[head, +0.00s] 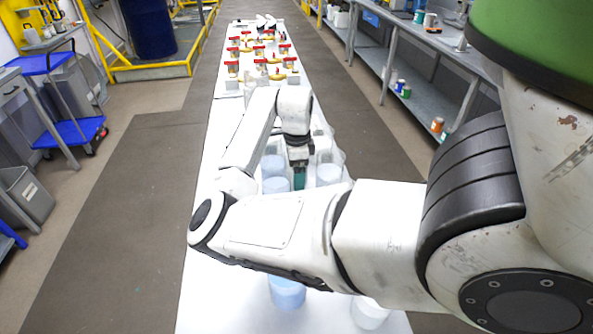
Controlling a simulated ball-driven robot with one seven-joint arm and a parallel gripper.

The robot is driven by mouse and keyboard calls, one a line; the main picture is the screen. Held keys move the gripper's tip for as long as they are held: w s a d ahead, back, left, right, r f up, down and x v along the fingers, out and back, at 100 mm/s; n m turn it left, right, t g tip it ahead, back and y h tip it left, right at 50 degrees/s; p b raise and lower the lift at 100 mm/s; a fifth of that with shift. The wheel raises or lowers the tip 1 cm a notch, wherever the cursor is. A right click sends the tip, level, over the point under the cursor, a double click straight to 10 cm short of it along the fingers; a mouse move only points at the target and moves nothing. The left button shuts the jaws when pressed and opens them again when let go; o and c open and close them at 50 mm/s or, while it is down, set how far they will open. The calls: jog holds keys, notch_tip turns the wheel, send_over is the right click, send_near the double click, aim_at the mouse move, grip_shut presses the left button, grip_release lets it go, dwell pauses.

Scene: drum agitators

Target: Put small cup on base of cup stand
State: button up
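Several pale cups stand on the long white table. A light blue cup (275,185) is just left of my gripper (299,178), and another pale cup (328,175) is just right of it. A bluer cup (287,293) and a whitish translucent cup (370,313) stand at the near end, partly behind my arm. I cannot tell which one is the small cup. My gripper points down between the cups, with teal at its tip; its fingers are too small and partly hidden to tell whether they hold anything. I cannot clearly make out the cup stand or its base.
The white table (226,119) runs away from me. Several red and yellow items (259,52) fill its far part. A grey workbench (420,42) with shelves stands at the right. A blue cart (68,132) stands at the left. Dark floor lies clear on both sides.

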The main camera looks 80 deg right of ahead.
jog(key=c, duration=1.1)
notch_tip(320, 180, up, 18)
dwell(0.5)
